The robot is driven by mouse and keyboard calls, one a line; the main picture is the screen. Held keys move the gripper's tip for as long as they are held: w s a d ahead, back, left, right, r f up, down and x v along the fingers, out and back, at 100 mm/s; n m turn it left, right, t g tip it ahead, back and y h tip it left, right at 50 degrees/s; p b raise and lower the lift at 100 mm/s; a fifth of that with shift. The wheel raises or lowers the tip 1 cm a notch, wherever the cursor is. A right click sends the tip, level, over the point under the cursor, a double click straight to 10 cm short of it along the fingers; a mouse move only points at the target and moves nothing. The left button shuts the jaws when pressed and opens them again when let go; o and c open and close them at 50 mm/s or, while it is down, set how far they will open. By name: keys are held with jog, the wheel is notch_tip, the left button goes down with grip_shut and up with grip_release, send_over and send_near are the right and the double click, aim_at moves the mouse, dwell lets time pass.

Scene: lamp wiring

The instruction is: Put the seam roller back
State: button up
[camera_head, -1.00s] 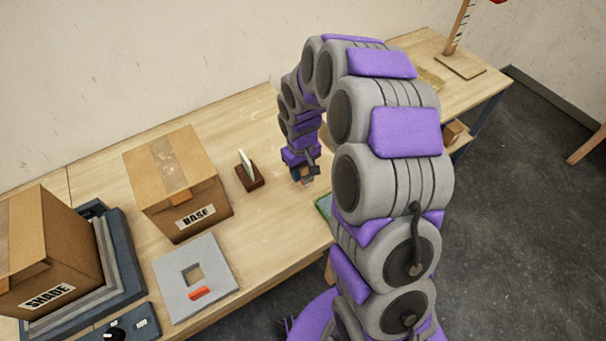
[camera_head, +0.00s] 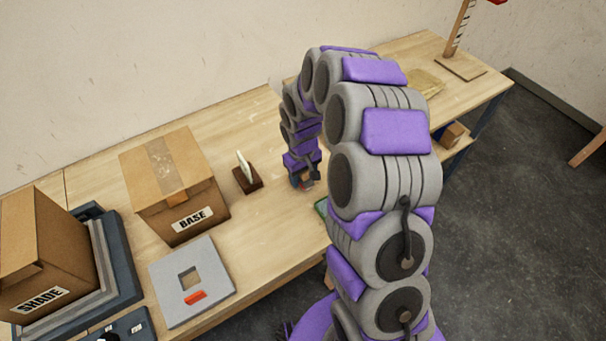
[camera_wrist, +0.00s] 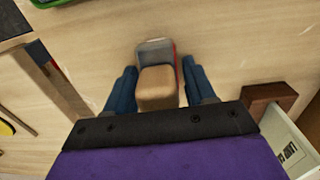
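In the wrist view, a tan wooden block with a grey part and a red edge, which looks like the seam roller (camera_wrist: 157,88), lies centred between the two blue fingers of my gripper (camera_wrist: 160,80). The left finger seems to touch the block, and a thin gap shows at the right finger. I cannot tell whether the fingers press on it. In the head view my gripper (camera_head: 305,180) points down close over the tabletop, right of a dark wooden stand. The roller is mostly hidden there.
The dark stand (camera_head: 248,184) holds a pale card upright. A box labelled BASE (camera_head: 172,185), a grey plate with a square hole (camera_head: 212,268) and a SHADE box (camera_head: 45,250) stand left on the workbench (camera_head: 262,235). A green-edged item (camera_wrist: 58,2) lies near the gripper.

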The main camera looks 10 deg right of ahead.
jog(key=shift+o, duration=0.8)
jog(key=shift+a, duration=0.1)
jog(key=shift+r, duration=0.35)
jog(key=r+p, duration=0.1)
jog(key=r, duration=0.2)
jog(key=r+p, duration=0.1)
jog(key=r, duration=0.3)
jog(key=r+p, duration=0.1)
jog(key=r, duration=0.3)
jog(key=shift+a, duration=0.25)
jog(key=s+r+m+g, duration=0.1)
jog(key=s+r, duration=0.5)
jog(key=s, duration=0.3)
jog(key=s+r, duration=0.5)
jog(key=s, duration=0.5)
jog(key=s+r+m, duration=0.1)
jog(key=s+m, duration=0.1)
jog(key=s, duration=1.3)
jog(key=shift+s+d+r+m+g, duration=0.2)
jog(key=shift+s+d+m+g, duration=0.1)
jog(key=shift+g, duration=0.1)
